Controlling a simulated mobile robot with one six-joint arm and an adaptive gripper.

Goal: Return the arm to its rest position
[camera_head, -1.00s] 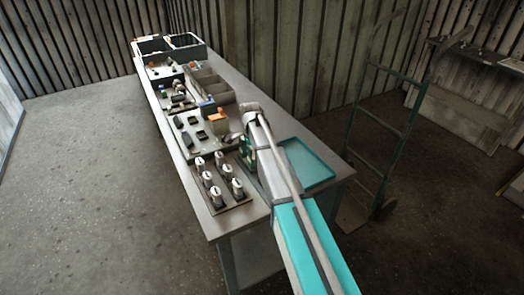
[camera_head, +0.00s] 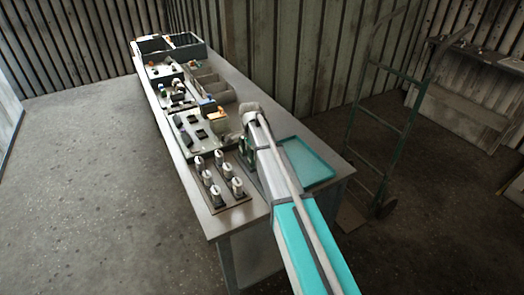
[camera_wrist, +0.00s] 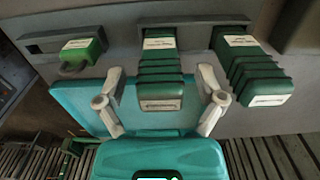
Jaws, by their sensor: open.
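My arm (camera_head: 292,210) reaches from the lower right over the near half of the workbench (camera_head: 222,222). In the wrist view my gripper (camera_wrist: 160,72) is open, with its two pale fingers spread apart. A dark green ribbed block (camera_wrist: 161,84) with white labels appears between the fingers. I cannot tell its depth from them, and no finger is seen touching it. A second ribbed green block (camera_wrist: 252,72) is to its right, and a small green part (camera_wrist: 82,54) is to the left. In the head view my fingers are hidden behind the arm.
A teal tray (camera_head: 306,162) lies right of my arm. White-topped cylinders (camera_head: 217,196) stand on a dark plate at the bench's near left. Fixtures and bins (camera_head: 213,88) fill the far part. A green hand truck (camera_head: 385,130) stands right of the bench. Floor at left is clear.

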